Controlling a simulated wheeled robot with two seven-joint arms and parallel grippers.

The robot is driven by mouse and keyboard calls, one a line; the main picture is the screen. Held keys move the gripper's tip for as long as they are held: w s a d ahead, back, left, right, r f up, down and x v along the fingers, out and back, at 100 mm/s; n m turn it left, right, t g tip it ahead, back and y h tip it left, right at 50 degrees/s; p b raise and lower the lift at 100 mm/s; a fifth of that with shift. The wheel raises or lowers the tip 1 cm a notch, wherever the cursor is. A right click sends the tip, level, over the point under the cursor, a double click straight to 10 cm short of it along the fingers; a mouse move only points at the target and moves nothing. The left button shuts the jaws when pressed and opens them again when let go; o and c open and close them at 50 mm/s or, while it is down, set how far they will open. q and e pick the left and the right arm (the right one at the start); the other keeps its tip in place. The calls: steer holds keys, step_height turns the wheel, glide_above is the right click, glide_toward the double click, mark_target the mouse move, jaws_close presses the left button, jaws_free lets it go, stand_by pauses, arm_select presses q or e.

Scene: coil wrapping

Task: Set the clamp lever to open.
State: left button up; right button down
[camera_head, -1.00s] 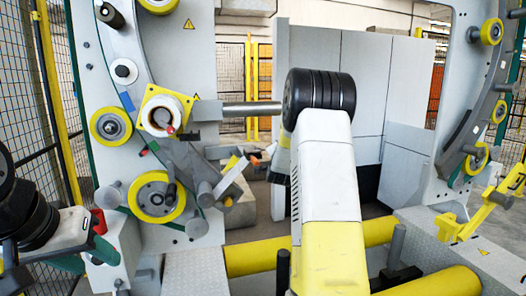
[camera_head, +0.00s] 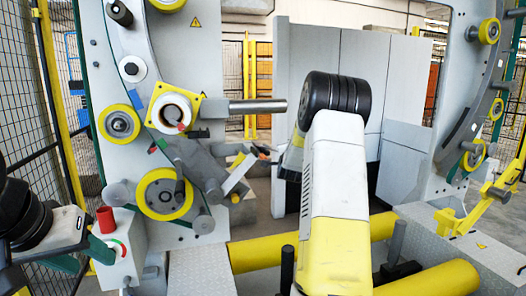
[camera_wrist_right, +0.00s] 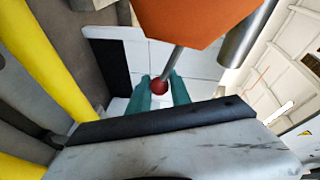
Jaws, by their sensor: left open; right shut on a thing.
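The clamp lever (camera_wrist_right: 172,65) shows in the right wrist view as a thin grey rod ending in a red ball knob (camera_wrist_right: 159,87). It comes down from beneath an orange plate (camera_wrist_right: 195,18). My right gripper (camera_wrist_right: 160,91) is shut on the red knob, with a green finger on each side. In the head view my right arm hides most of that gripper, and I cannot make out the lever there. My left gripper (camera_head: 82,254) is open and empty at the lower left, close to a grey control box (camera_head: 121,250) with a red button (camera_head: 105,219).
The grey machine frame with yellow rollers (camera_head: 165,194) stands at left, and a metal spindle (camera_head: 250,106) juts from it. Yellow floor bars (camera_head: 258,253) cross below. A second frame (camera_head: 458,95) stands at right, and grey panels (camera_head: 335,50) behind.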

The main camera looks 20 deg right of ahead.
steer(key=a+f+m+g+y, duration=0.1)
steer(key=a+f+m+y, duration=0.4)
steer(key=m, duration=0.5)
steer(key=shift+w+a+f, duration=0.2)
steer(key=shift+a+f, duration=0.1)
steer(key=shift+a, duration=0.95)
steer(key=shift+a, duration=0.1)
steer(key=c, duration=1.2)
jaws_free()
steer(key=shift+r, duration=0.1)
